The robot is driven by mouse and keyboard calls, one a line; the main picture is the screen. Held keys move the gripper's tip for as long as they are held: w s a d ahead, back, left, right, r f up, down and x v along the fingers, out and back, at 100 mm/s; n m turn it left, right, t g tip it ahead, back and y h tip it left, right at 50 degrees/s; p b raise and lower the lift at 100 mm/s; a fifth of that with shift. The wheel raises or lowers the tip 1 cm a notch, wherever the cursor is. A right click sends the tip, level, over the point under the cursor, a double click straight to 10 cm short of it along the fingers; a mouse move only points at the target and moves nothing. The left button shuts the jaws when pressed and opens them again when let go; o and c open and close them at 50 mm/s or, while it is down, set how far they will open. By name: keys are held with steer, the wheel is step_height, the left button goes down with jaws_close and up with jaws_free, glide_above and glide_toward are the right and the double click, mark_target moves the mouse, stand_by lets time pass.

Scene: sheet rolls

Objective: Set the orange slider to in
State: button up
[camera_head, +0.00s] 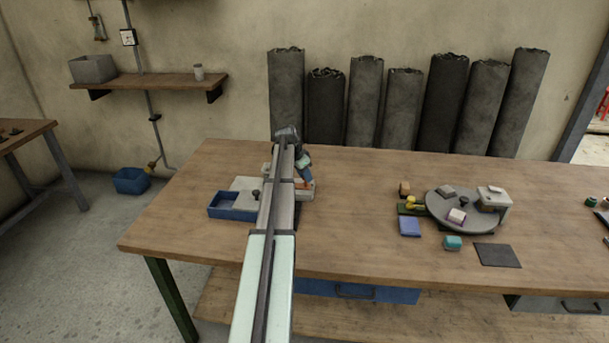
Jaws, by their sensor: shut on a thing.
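A small orange part, seemingly the orange slider (309,184), shows at the right end of a pale grey box (304,193) on the left half of the workbench. My gripper (307,180) points down at this orange part and is shut on it. My arm crosses in front of the box and hides its middle, so the slider's track and exact setting cannot be made out. A blue open tray (220,212) with a pale lid (246,184) and a small dark knob sits on the left side of my arm.
A grey round turntable (440,212) with small blocks on it stands on the right of the wooden workbench (355,238). The bench between is clear. Dark sheet rolls (366,100) stand behind.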

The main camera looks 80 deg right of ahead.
jaws_close()
steer(key=shift+w, duration=2)
steer(key=o, duration=1)
jaws_free()
steer(key=v, duration=1.3)
steer(key=shift+r, duration=0.4)
steer(key=shift+a, duration=0.15)
